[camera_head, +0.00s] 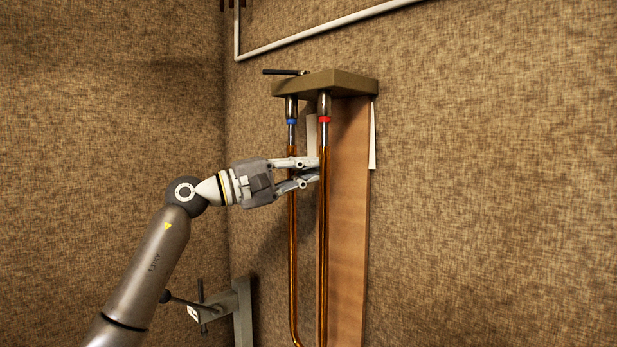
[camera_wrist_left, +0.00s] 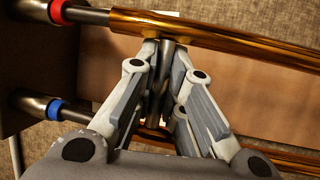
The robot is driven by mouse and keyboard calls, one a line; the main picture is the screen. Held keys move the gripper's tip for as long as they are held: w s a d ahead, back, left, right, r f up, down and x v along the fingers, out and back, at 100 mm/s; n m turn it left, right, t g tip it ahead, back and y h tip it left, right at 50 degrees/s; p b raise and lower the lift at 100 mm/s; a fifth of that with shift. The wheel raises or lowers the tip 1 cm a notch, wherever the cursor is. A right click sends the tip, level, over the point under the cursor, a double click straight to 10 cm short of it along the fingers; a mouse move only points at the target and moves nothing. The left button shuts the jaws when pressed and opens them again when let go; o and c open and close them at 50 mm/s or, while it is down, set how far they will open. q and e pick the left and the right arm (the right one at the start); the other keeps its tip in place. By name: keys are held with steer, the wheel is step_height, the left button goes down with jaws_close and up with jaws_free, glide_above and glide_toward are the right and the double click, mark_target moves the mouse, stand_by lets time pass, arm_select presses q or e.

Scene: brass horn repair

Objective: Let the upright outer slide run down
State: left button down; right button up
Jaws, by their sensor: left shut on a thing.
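The outer slide (camera_head: 322,240) is a pair of long brass-coloured tubes hanging upright in front of a wooden board. It also shows in the left wrist view (camera_wrist_left: 235,43). Short lengths of silvery inner tube (camera_head: 324,135) show above it, below a red band (camera_head: 324,119) and a blue band (camera_head: 292,121). My left gripper (camera_head: 313,169) reaches in from the left near the top of the outer slide. In the left wrist view its fingers (camera_wrist_left: 163,62) are shut on a grey cross bar between the two tubes. The slide's lower end is cut off. My right gripper is not in view.
A bracket (camera_head: 345,84) with a dark lever (camera_head: 284,72) holds the tubes at the top. The wooden board (camera_head: 348,220) stands close behind. A grey clamp-like fixture (camera_head: 241,305) is at lower left. A white pipe (camera_head: 310,32) runs above. The wall at right is clear.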

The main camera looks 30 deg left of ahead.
arm_select(q)
steer(key=c, duration=1.8)
jaws_free()
steer(key=v, duration=1.1)
steer(key=shift+s+a+f, duration=0.2)
steer(key=shift+s+a, duration=0.05)
steer(key=shift+a, duration=0.05)
steer(key=shift+s+a, duration=0.1)
